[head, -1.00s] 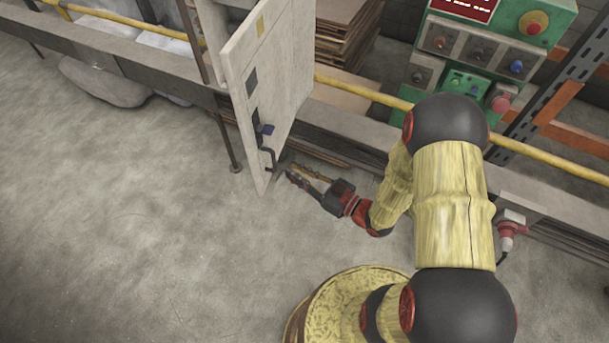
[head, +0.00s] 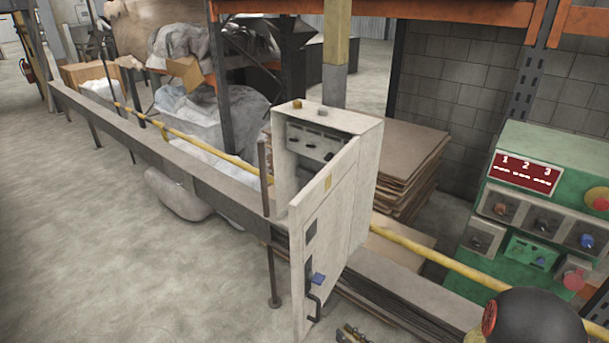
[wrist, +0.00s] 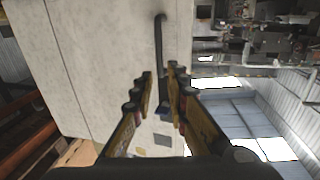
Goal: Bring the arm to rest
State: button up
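My gripper (wrist: 161,75) shows large in the wrist view. Its two dark and yellow fingers are spread with a gap between them, and nothing is seen clamped. The black door handle (wrist: 161,45) shows in line with this gap; whether the fingers touch it I cannot tell. In the head view only a bit of my gripper (head: 352,333) shows at the bottom edge, just right of the handle (head: 315,306). My black arm joint (head: 537,318) shows at the bottom right. Most of my arm is out of view.
A pale cabinet (head: 360,140) has its door (head: 328,235) swung open towards me. A yellow pipe (head: 440,262) runs along a grey beam (head: 110,125). A green control panel (head: 550,150) stands at the right. The floor (head: 110,240) at the left is clear.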

jog(key=s+d+f+m+g+h, duration=0.2)
jog(key=d+f+g+h, duration=0.45)
jog(key=f, duration=0.75)
jog(key=s+d+r+m+g+h, duration=0.2)
jog(key=s+d+r+h, duration=0.1)
jog(key=d, duration=0.4)
jog(key=s+d+r+m+g+h, duration=0.2)
jog(key=s+d+r+h, duration=0.1)
jog(key=d, duration=0.4)
jog(key=s+a+r, duration=0.2)
jog(key=a+r, duration=0.4)
jog(key=r, duration=0.5)
jog(key=s+a+r+t+y, duration=0.1)
jog(key=s+a+r, duration=0.2)
jog(key=r, duration=0.8)
jog(key=s+a+r+m+y, duration=0.1)
jog(key=s+a+r, duration=0.2)
jog(key=a+r, duration=0.5)
notch_tip(320, 180, up, 3)
jog(key=shift+a+f+t, duration=0.1)
jog(key=shift+a+t, duration=0.2)
jog(key=shift+t, duration=0.05)
